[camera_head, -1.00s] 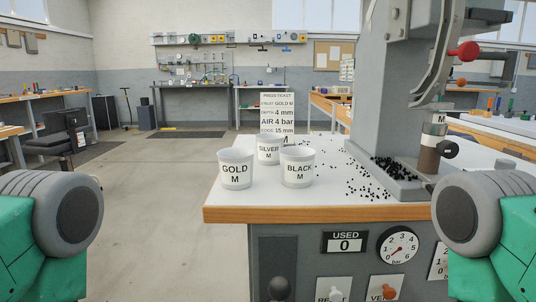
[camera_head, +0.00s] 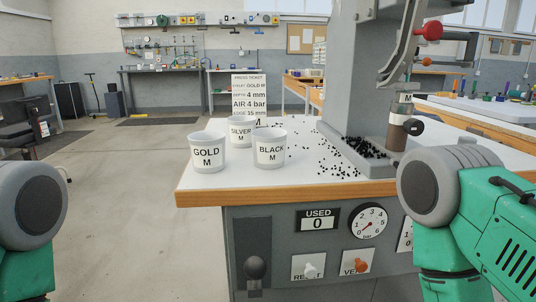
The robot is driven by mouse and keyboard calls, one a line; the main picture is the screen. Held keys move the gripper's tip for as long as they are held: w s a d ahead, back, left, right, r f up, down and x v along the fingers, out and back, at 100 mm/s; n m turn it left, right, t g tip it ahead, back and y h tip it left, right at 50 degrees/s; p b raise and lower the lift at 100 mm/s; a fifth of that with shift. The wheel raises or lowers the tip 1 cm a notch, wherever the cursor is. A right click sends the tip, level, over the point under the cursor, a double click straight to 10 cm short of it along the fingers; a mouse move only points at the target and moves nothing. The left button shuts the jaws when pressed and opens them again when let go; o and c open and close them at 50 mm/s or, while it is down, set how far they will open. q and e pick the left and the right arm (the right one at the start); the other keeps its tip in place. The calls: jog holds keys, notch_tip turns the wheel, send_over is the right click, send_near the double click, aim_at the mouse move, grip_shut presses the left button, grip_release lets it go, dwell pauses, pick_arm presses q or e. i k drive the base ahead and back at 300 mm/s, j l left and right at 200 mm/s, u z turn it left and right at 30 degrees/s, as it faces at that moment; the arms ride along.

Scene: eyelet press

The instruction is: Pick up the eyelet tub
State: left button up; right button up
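Three white tubs stand upright on the left part of the white bench top. The GOLD M tub (camera_head: 208,153) is at front left, the BLACK M tub (camera_head: 270,151) is to its right, and the SILVER M tub (camera_head: 240,130) is behind, partly hidden. The press ticket (camera_head: 249,93) stands behind them and reads eyelet GOLD M, 4 mm, AIR 4 bar, 15 mm. Green and grey parts of my arms show at the left and right edges. Neither gripper is in view, and no tub is held.
The grey press (camera_head: 365,80) with its red-knobbed lever (camera_head: 428,30) stands on the right of the bench. Black eyelets (camera_head: 362,147) lie scattered at its base. Floor is clear at left.

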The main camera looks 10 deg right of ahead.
aim_at(207, 146)
jog(key=k+l, duration=0.1)
jog(key=l, duration=0.2)
jog(key=k+l, duration=0.1)
jog(key=l, duration=0.2)
jog(key=k+l, duration=0.1)
jog(key=l, duration=0.25)
jog(key=k+l, duration=0.35)
